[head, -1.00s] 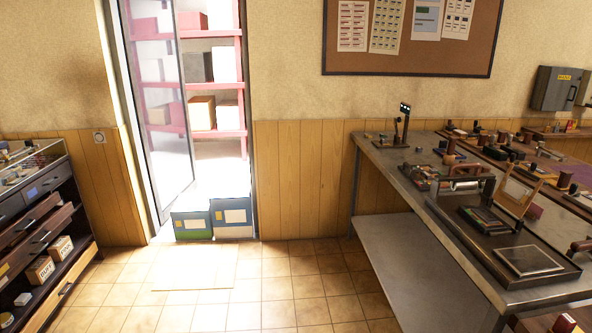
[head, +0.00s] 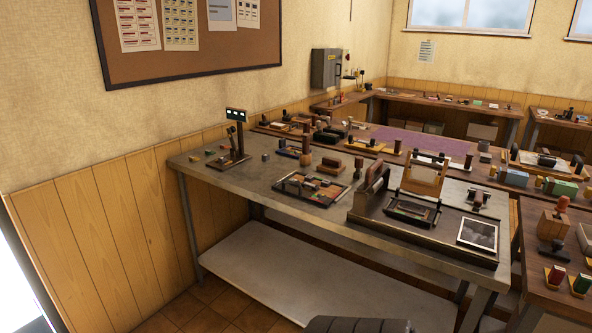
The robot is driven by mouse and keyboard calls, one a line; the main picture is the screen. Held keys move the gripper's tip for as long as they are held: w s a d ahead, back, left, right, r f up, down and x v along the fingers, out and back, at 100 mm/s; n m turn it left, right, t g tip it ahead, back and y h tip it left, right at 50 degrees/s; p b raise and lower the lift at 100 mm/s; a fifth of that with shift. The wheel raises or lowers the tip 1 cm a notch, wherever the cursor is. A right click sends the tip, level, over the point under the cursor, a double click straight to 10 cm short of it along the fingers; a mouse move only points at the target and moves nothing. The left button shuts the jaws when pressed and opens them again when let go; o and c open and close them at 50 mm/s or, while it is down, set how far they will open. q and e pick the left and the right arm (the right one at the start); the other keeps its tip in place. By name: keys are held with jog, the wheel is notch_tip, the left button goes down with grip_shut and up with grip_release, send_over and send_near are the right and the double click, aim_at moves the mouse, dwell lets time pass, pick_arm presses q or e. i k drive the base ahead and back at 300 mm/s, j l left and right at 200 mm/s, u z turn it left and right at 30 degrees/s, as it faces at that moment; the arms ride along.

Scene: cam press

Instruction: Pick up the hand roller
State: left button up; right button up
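Neither of my grippers shows in the head view. I cannot single out the hand roller with certainty at this size. A brown-topped tool (head: 330,164) lies on the grey metal table (head: 237,180), behind a flat tray of type (head: 311,188), and may be a roller. The press (head: 418,222) stands at the table's right part. It has a brown and metal cylinder at its left end, a raised wooden frame (head: 425,179) and a pale square plate (head: 478,234).
A small stand with a lit display (head: 236,140) is at the table's left end. A low shelf (head: 285,268) runs beneath the tabletop. Crowded wooden benches (head: 443,100) line the back. Another bench with stamps (head: 556,250) is at the right. Tiled floor (head: 200,305) shows at bottom left.

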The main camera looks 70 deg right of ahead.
aim_at(479, 195)
jog(key=z, duration=0.45)
jog(key=i+z, duration=0.1)
jog(key=z, duration=0.35)
jog(key=j+z, duration=0.1)
jog(key=z, duration=0.8)
jog(key=i+j+z, duration=0.1)
jog(key=z, duration=0.35)
